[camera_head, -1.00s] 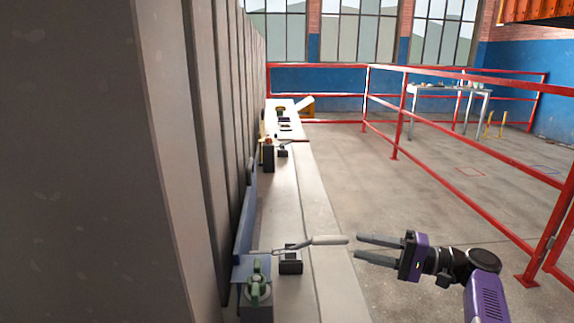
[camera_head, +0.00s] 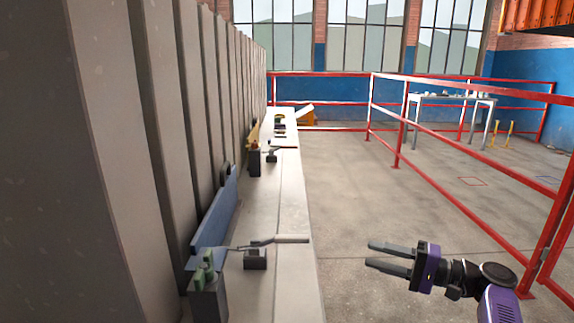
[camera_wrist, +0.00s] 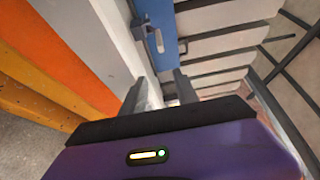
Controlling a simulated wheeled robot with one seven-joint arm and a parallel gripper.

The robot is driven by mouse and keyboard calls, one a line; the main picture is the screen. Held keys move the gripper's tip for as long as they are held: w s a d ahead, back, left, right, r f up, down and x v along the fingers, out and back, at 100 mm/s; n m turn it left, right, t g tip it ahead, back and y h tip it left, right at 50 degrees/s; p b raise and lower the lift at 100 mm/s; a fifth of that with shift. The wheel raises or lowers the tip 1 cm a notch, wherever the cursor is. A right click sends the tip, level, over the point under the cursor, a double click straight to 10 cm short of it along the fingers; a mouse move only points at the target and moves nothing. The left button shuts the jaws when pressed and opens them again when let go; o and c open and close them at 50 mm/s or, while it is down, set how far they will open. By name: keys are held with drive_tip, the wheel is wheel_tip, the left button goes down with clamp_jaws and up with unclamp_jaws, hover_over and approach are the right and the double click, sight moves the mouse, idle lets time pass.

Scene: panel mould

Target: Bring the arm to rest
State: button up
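My gripper (camera_head: 368,254) is at the lower right in the head view, purple and black with two grey fingers. The fingers are parallel with a gap between them and nothing in it. They point left towards the ledge and are apart from it, over the grey floor. In the wrist view the two fingers (camera_wrist: 158,92) also stand apart and empty.
A pale ledge (camera_head: 275,205) runs along the ribbed grey panel (camera_head: 160,100) at left. Red railings (camera_head: 450,130) stand at right; floor between is clear.

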drive_tip(key=w+d+f+m+t+h, duration=0.2)
drive_tip(key=d+f+t+h, duration=0.1)
drive_tip(key=d+h, duration=0.25)
drive_tip(key=w+d+f+m+t+h, duration=0.2)
drive_tip(key=w+d+f+h, duration=0.15)
drive_tip(key=d, duration=0.25)
drive_tip(key=s+d+f+t+h+p, duration=0.1)
drive_tip(key=s+d+f+h, duration=0.3)
drive_tip(key=s, duration=0.3)
drive_tip(key=s+d+f+t+h+p, duration=0.1)
drive_tip(key=s+d+f+h+p, duration=0.1)
drive_tip(key=s+f+h, duration=0.45)
drive_tip(key=s+a+r+n+y+p, duration=0.1)
drive_tip(key=s+a+r, duration=0.4)
drive_tip(key=s, duration=1)
drive_tip(key=s+a+r+n+y+p, duration=0.1)
drive_tip(key=s+a+r+n, duration=0.4)
drive_tip(key=s, duration=1.1)
drive_tip(key=s+a+r+n+y+p, duration=0.1)
drive_tip(key=s+a+r+n+p, duration=0.2)
drive_tip(key=s+a+r, duration=0.4)
drive_tip(key=s+a, duration=0.2)
drive_tip(key=s, duration=0.6)
drive_tip(key=shift+s+a+r+p, duration=0.15)
drive_tip(key=shift+s+r+p, duration=0.1)
drive_tip(key=shift+s+p, duration=0.1)
